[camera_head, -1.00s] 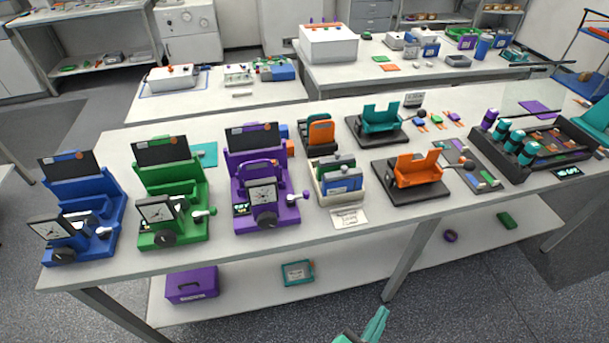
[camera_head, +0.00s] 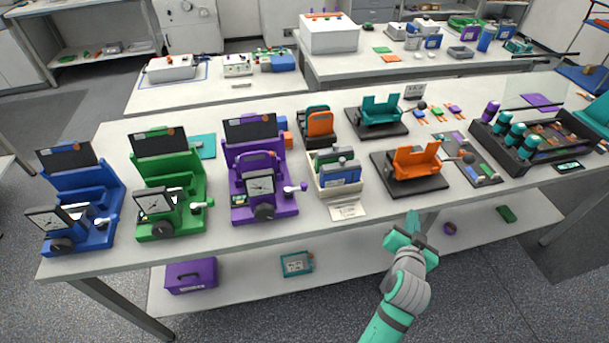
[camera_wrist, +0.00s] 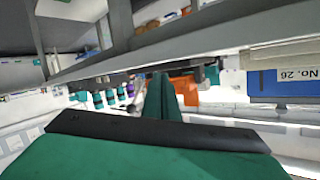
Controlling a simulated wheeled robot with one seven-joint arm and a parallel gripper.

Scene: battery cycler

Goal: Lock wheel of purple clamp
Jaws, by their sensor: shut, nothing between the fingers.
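The purple clamp (camera_head: 256,165) stands on the front bench, between the green clamp and a small rack. It has a dark screen at the back, a dial on its front and a purple arched part above the dial. A dark round knob (camera_head: 264,211), seemingly its wheel, sits low at the front below the dial. My gripper (camera_head: 411,222) is shut and empty, in front of the bench edge and well right of the purple clamp. Its teal fingers (camera_wrist: 161,98) show together in the wrist view.
A blue clamp (camera_head: 78,192) and a green clamp (camera_head: 168,180) stand left of the purple one. A rack with blocks (camera_head: 334,175) and a paper note (camera_head: 347,209) are at its right. An orange cradle (camera_head: 416,160) lies beyond my gripper. The bench's front edge lies between.

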